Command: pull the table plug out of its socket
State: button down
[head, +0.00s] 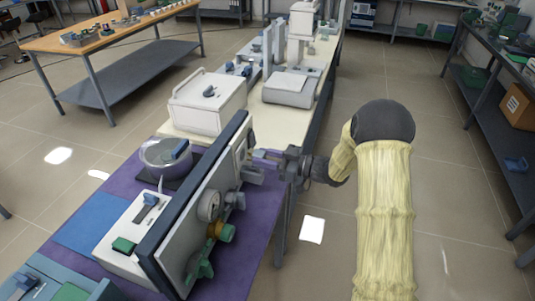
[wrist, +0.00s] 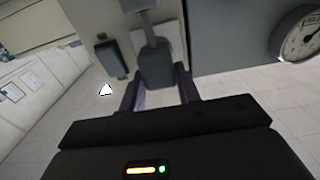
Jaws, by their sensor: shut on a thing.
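My gripper (head: 262,159) reaches in from the right to the far end of an upright panel (head: 196,213) on the table. In the wrist view its two purple fingers (wrist: 157,88) stand either side of a dark grey plug-like body (wrist: 155,64), and they are shut on it. A narrow grey stem runs from this body up to a dark block at the top edge. In the head view the held part is small and partly hidden by the fingers. I cannot tell whether the plug's pins are in the socket.
The panel carries a round gauge (head: 209,206), a yellow-orange valve (head: 221,231) and green fittings (head: 201,268) close to my gripper. A white box (head: 207,103) stands behind it on the table. The floor right of the table is free around my arm.

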jog(key=shift+d+f, duration=0.1)
jog(key=shift+d, duration=0.15)
jog(key=c, duration=1)
grip_release()
jog(key=shift+s+d, duration=0.1)
jog(key=shift+d, duration=0.05)
jog(key=b+v, duration=0.1)
jog(key=v, duration=1.6)
jog(key=shift+b, duration=0.3)
